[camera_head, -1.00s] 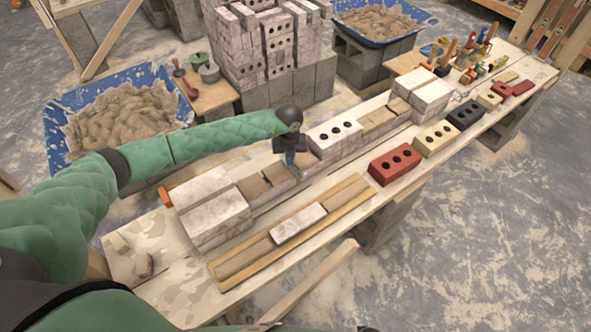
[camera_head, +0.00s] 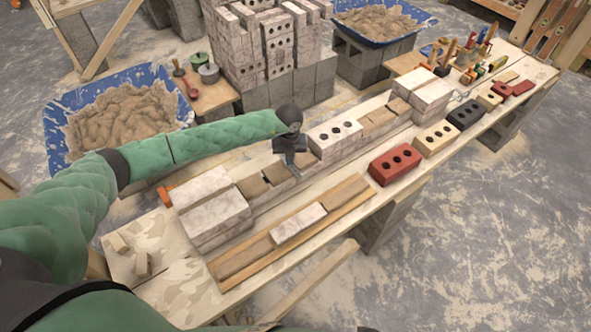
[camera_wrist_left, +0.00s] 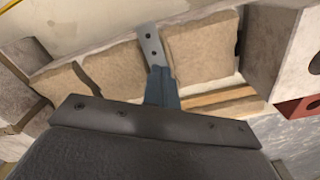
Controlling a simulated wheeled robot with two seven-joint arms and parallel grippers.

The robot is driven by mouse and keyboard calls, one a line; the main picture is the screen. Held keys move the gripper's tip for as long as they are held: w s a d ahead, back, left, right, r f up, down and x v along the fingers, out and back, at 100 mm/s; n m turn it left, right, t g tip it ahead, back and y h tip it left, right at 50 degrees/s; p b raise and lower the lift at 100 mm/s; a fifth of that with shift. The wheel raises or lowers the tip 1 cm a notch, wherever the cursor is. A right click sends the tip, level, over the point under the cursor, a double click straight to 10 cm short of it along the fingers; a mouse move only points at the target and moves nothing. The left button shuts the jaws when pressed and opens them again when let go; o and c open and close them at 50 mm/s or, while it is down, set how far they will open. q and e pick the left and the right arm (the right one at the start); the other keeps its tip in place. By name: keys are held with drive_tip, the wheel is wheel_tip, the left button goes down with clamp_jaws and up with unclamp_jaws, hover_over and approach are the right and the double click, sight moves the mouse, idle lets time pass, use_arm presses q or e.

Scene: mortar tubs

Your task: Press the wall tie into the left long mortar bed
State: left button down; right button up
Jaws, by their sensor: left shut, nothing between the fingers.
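My left gripper (camera_head: 292,168) reaches down over the left long mortar bed (camera_head: 252,187), between the pale bricks at its near end and the white three-hole brick. Its fingers (camera_wrist_left: 161,88) are shut with nothing between them. In the left wrist view a flat grey metal strip with two holes, the wall tie (camera_wrist_left: 150,45), lies on the tan mortar (camera_wrist_left: 112,68). The fingertips sit over its near end and hide that part; I cannot tell if they touch it. A dark wavy shape, perhaps a shadow, crosses the mortar to the left. My right gripper is not in view.
Pale bricks (camera_head: 212,213) and a white three-hole brick (camera_head: 335,134) flank the bed. A wooden trough (camera_head: 230,284) with a pale brick, a red brick (camera_head: 394,164) and a cream brick (camera_head: 435,138) stand along the front. A blue mortar tub (camera_head: 58,150) is behind my left arm.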

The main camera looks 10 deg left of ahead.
use_arm(q)
drive_tip(key=shift+r, duration=0.1)
idle(0.3)
wheel_tip(320, 180, up, 9)
drive_tip(key=p, duration=0.3)
drive_tip(key=shift+p, duration=0.4)
idle(0.4)
idle(0.7)
